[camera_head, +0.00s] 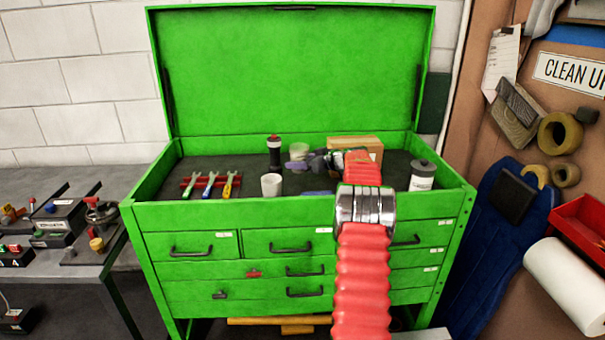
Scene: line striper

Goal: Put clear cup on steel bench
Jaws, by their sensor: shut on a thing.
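A pale, translucent cup, which looks like the clear cup (299,153), is in the open top of the green tool chest, toward the back. My gripper (301,162) reaches in from the right, with its fingers at the cup's lower front. The gripper is small and dark here, and it appears shut on this cup. I cannot tell whether the cup touches the chest's dark liner. A grey bench (122,258), which looks like the steel bench, stands left of the chest, with several parts on it.
A whitish cup (271,185), a black bottle (274,156), several wrenches on a red rack (211,183), a cardboard box (354,144) and a grey-lidded can (422,176) stand in the green chest (288,213). Its raised lid (290,70) is behind. The bench's back strip looks clear.

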